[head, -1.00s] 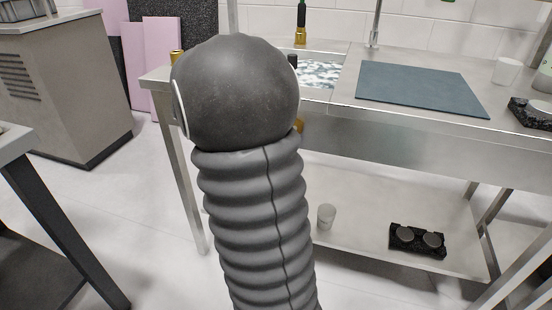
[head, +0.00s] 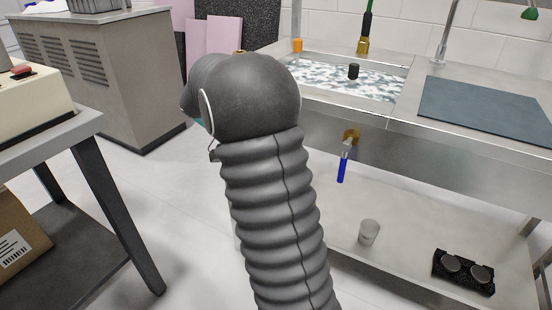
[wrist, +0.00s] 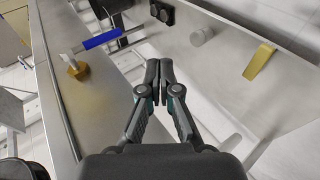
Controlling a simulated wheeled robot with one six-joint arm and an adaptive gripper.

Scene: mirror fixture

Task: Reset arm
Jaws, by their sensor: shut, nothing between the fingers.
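My gripper (wrist: 160,75) shows in the wrist view with its two dark fingers together and nothing between them. It points past the bench front toward the lower shelf. In the head view my dark ribbed arm fills the middle and the gripper is hidden behind it. A brass valve with a blue handle (head: 343,165) hangs under the sink bench; the blue handle (wrist: 102,40) also shows left of the fingers in the wrist view, apart from them.
A steel bench (head: 400,120) with a water-filled sink (head: 325,80) and a dark blue mat (head: 485,108) stands at right. Its lower shelf holds a cup (head: 369,232) and a black two-disc block (head: 464,270). A table (head: 75,130) stands at left, a grey cabinet (head: 130,95) behind. Light floor lies between.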

